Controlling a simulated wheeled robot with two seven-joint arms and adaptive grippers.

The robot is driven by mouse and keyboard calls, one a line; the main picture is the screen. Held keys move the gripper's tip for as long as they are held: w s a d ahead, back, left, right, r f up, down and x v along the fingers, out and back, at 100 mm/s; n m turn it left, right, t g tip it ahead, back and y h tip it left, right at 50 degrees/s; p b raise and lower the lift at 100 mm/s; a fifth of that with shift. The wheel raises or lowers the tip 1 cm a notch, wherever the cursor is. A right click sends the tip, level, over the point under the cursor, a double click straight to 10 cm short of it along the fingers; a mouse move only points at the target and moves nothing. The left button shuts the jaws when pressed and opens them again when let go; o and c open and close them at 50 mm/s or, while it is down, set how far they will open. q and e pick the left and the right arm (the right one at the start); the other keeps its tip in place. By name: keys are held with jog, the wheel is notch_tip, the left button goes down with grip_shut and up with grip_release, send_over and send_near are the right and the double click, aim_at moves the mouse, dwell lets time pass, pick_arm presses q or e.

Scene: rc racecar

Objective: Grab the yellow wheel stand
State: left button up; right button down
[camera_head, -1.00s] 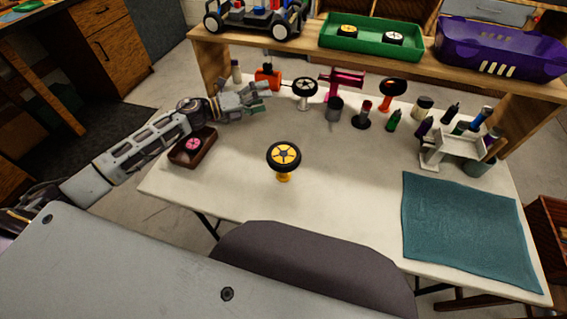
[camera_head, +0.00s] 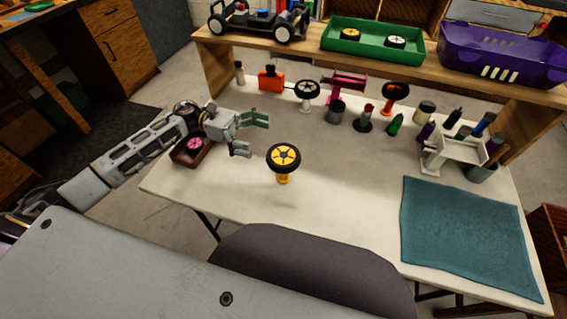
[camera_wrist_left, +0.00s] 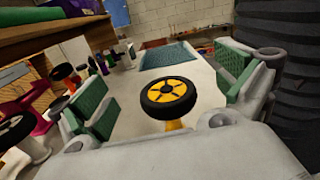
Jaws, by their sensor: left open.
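The yellow wheel stand (camera_head: 284,179) stands upright on the white table, with a black-tyred wheel with a yellow hub (camera_head: 284,157) on top of it. My left gripper (camera_head: 255,135) is open and empty, to the left of the wheel and stand, apart from them. In the left wrist view the wheel (camera_wrist_left: 168,98) lies ahead between the two green-padded fingers. Only a small part of the yellow stand (camera_wrist_left: 175,125) shows below it; the rest is hidden by the wheel and the gripper body. My right gripper is not in view.
Other wheel stands, including an orange one (camera_head: 392,97), and bottles line the back below the wooden shelf (camera_head: 300,52). A teal mat (camera_head: 465,235) lies at right.

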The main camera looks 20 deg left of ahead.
pick_arm(q)
jog(key=shift+m, duration=0.4)
send_near(284, 160)
jog(key=shift+w+d+f, duration=0.7)
jog(key=shift+d+f, duration=0.05)
jog(key=shift+d, duration=0.2)
jog(key=shift+f+b, duration=0.3)
jog(key=shift+f, duration=0.15)
jog(key=shift+d, duration=0.7)
jog(key=d, duration=0.5)
jog(key=shift+s+r+p, duration=0.1)
jog(key=shift+s+p, duration=0.1)
jog(key=shift+p, duration=0.15)
jog(key=shift+d, duration=0.55)
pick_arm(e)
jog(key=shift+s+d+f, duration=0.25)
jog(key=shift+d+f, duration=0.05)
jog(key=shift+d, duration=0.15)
